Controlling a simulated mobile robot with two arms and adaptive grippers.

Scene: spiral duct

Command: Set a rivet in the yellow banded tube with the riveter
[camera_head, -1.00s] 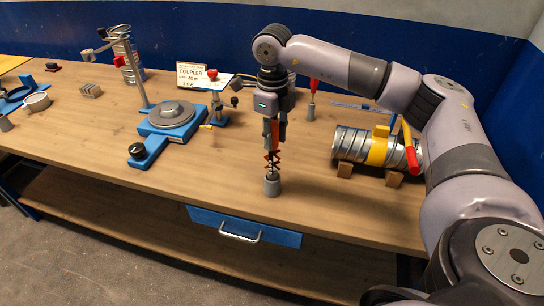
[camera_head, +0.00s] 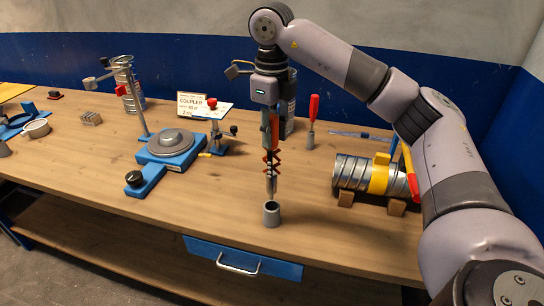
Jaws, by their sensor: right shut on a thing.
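My right gripper (camera_head: 270,132) is shut on the riveter (camera_head: 271,160), a tool with an orange lattice and a thin metal nose pointing down. The riveter hangs upright over a small grey cup (camera_head: 271,217) near the table's front edge. Its nose is at about the cup's rim; I cannot tell whether the tip is clear of it. The yellow banded tube (camera_head: 348,172) is a ribbed metal duct with a yellow band (camera_head: 378,179), lying on wooden blocks (camera_head: 396,207) to the right. My right forearm passes close to its right end. My left gripper is not in view.
A blue stand with a grey turntable (camera_head: 170,146) is left of the gripper. A red-handled tool (camera_head: 313,108) stands in a holder behind. A coupler sign (camera_head: 191,104) and small clamp stand (camera_head: 215,130) are at the back. The wooden table (camera_head: 225,190) is clear in front.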

